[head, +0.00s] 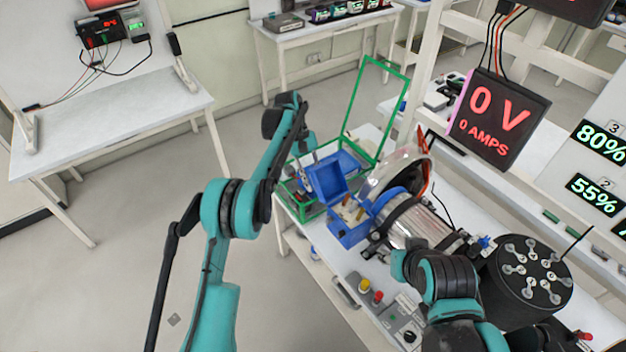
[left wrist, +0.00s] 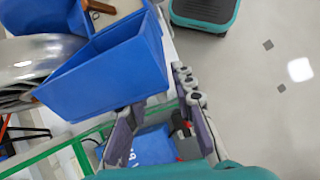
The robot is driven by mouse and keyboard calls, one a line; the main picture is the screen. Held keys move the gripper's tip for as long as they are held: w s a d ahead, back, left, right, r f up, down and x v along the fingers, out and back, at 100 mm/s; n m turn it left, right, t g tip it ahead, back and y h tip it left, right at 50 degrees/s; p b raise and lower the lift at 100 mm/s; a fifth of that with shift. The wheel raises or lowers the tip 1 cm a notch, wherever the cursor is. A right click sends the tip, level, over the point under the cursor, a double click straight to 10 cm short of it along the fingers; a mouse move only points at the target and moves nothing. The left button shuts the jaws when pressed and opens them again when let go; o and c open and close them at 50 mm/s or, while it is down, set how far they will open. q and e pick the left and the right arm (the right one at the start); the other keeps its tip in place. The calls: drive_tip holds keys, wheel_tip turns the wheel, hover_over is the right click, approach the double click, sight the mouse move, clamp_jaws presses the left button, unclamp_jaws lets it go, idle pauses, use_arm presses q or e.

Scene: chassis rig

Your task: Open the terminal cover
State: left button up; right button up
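The terminal cover (head: 327,176) is a blue, box-like lid. It stands raised and tilted above the blue terminal box (head: 350,226), whose inside with brown and pale parts shows. The cover also fills the upper left of the left wrist view (left wrist: 112,72), with a corner of the open box (left wrist: 75,12) behind it. My left gripper (head: 308,170) is beside the cover, on its left side. In the left wrist view its two fingers (left wrist: 160,118) are spread, with the cover's lower edge close to one finger; contact is unclear. My right arm is at the lower right; its gripper does not show.
A green frame (head: 380,62) stands around a blue tray behind the cover. A silver motor (head: 412,222) sits right of the box, with a black cylinder (head: 527,278) further right. A red-digit display (head: 498,118) hangs above. Floor is free at left.

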use_arm(q)
drive_tip(key=v, duration=0.7)
drive_tip(key=shift+r, duration=0.25)
drive_tip(key=shift+w+a, duration=0.1)
idle(0.4)
